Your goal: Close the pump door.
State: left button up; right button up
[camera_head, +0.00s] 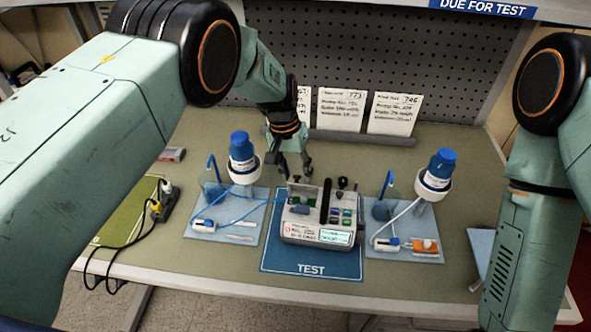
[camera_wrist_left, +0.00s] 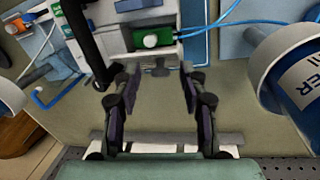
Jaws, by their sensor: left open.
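The pump (camera_head: 313,228) is a light grey box on the blue TEST mat (camera_head: 285,262). Its left compartment is open, with a green part inside that also shows in the left wrist view (camera_wrist_left: 150,39). My right gripper is out of view.
Blue-capped bottles stand left (camera_head: 243,160) and right (camera_head: 436,175) of the pump, with tubing and small trays. Blue tubing runs into the pump's left side. Cards (camera_head: 394,114) stand behind on a rail (camera_head: 360,137). A black cable (camera_head: 130,245) lies at left.

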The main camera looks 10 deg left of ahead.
pick_arm(q)
jog(key=shift+w, duration=0.1)
grip_shut()
jog(key=shift+f, duration=0.1)
dwell(0.3)
jog(key=shift+s+d+f+t, duration=0.15)
jog(key=shift+s+t, duration=0.5)
jog(key=shift+t, duration=0.45)
jog(key=shift+s+a+t, duration=0.15)
jog(key=shift+a+t, duration=0.05)
jog(key=shift+t, duration=0.1)
grip_release()
jog(key=shift+f, duration=0.1)
